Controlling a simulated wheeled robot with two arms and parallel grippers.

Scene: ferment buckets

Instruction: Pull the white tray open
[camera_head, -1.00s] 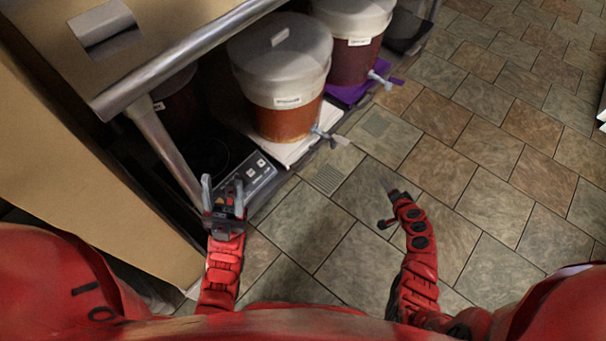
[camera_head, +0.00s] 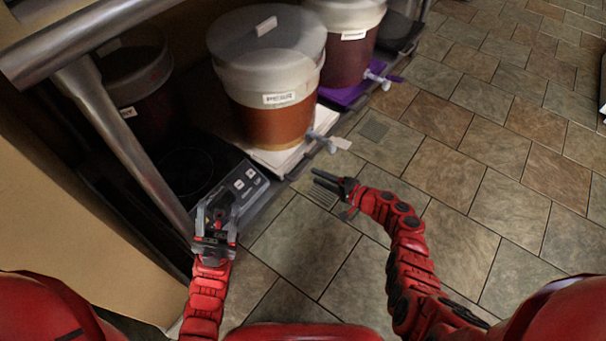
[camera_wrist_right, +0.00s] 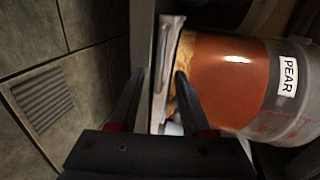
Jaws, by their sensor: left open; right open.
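The white tray (camera_head: 284,158) lies low on the shelf under a bucket (camera_head: 270,75) of amber-brown liquid with a pale lid. In the right wrist view the tray (camera_wrist_right: 172,40) is a pale strip beside the bucket (camera_wrist_right: 225,80), whose label reads PEAR. A spigot (camera_head: 325,140) juts from the bucket over the tray's front edge. My right gripper (camera_head: 325,180) is open and empty, in front of the tray and apart from it in the head view. My left gripper (camera_head: 215,205) is open, beside the control panel left of the tray.
A second bucket (camera_head: 345,45) stands on a purple tray (camera_head: 345,96) behind. A darker bucket (camera_head: 135,90) sits at the left behind a metal post (camera_head: 120,140). A hot plate panel (camera_head: 242,187) is by my left gripper. The tiled floor (camera_head: 470,150) at right is clear.

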